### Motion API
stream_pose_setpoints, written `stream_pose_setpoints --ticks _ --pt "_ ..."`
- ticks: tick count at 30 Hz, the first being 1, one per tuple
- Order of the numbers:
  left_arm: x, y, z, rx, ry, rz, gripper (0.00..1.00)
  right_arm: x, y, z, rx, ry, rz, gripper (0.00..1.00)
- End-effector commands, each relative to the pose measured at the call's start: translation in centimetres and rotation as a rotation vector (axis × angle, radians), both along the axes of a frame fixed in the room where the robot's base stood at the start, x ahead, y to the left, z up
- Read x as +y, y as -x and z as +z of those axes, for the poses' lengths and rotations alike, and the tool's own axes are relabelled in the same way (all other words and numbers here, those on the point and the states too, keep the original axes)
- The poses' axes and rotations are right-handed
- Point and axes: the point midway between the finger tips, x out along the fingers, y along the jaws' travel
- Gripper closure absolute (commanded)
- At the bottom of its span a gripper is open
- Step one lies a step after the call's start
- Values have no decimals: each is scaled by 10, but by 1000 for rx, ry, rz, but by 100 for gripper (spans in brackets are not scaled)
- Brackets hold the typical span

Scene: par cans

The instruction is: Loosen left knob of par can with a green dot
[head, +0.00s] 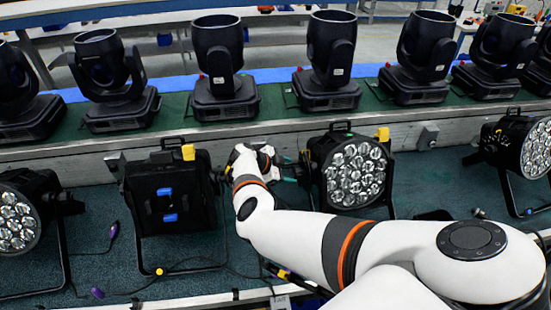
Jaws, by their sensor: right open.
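A black par can (355,172) with a round face of several clear lenses stands on the middle shelf, right of center. Another par can (170,195) with its dark back toward me and blue clips stands to the left. The gripper is open. The left knob there is too small and partly hidden to tell, and contact is unclear. My left gripper is out of view.
More par cans stand at the far left (18,215) and far right (533,150). Several moving-head lights, one here (330,60), line the green upper shelf (180,108). Cables and a purple-ended plug (113,231) lie on the teal shelf.

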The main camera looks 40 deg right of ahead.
Motion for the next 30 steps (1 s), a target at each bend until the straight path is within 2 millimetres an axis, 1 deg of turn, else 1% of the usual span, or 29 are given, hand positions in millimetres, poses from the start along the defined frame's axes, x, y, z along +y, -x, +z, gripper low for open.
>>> stream_pose_setpoints --ticks 1,6,12,18,30 --pt "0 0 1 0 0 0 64 11 -3 8 -5 -1 1 37" --pt "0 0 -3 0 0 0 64 39 -7 30 -3 -1 1 37" --pt "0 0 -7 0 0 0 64 59 -10 48 -1 -1 0 37" --pt "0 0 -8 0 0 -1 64 65 -11 54 1 0 -1 37" --pt "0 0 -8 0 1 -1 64 65 -11 54 1 0 -1 37"
